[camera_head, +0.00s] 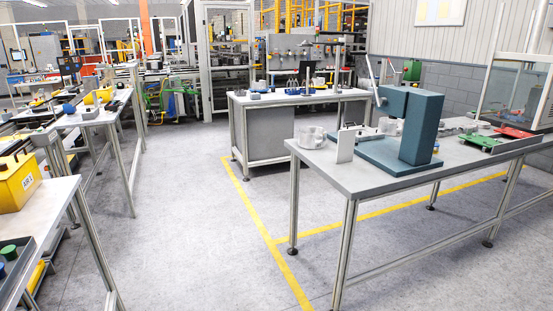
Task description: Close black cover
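I cannot make out a black cover for certain in the head view. A dark-edged tray (14,262) with green and blue round pieces sits on the near left table, cut off by the picture's edge. I cannot tell if either has a black cover. Neither of my grippers is in view.
A teal press (410,125) stands on the right grey table (380,184). A workbench (272,133) stands in the middle. A yellow box (17,182) sits on the near left table. Grey floor (185,225) with yellow lines is free between the tables.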

